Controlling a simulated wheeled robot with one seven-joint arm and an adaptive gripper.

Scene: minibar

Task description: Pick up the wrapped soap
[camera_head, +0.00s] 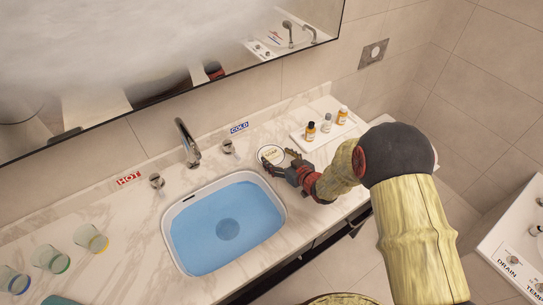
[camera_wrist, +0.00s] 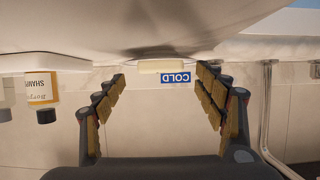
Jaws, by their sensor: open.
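The wrapped soap (camera_head: 271,153) is a small, pale, round piece lying on the marble counter to the right of the sink. In the wrist view, which is upside down, it shows edge-on as a flat cream shape (camera_wrist: 162,66) ahead of the gap between my fingers. My gripper (camera_head: 279,160) is low over the counter beside the soap, with its fingers spread. In the wrist view my gripper (camera_wrist: 160,85) is open and empty, one finger on each side. The fingers partly cover the soap's near edge in the head view.
The water-filled sink (camera_head: 178,197) lies left of my gripper. A white tray (camera_head: 350,116) with several small bottles stands to the right. A faucet (camera_head: 187,143), COLD sign (camera_head: 239,128) and knob (camera_head: 228,146) are behind. Several glasses (camera_head: 91,238) stand far left.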

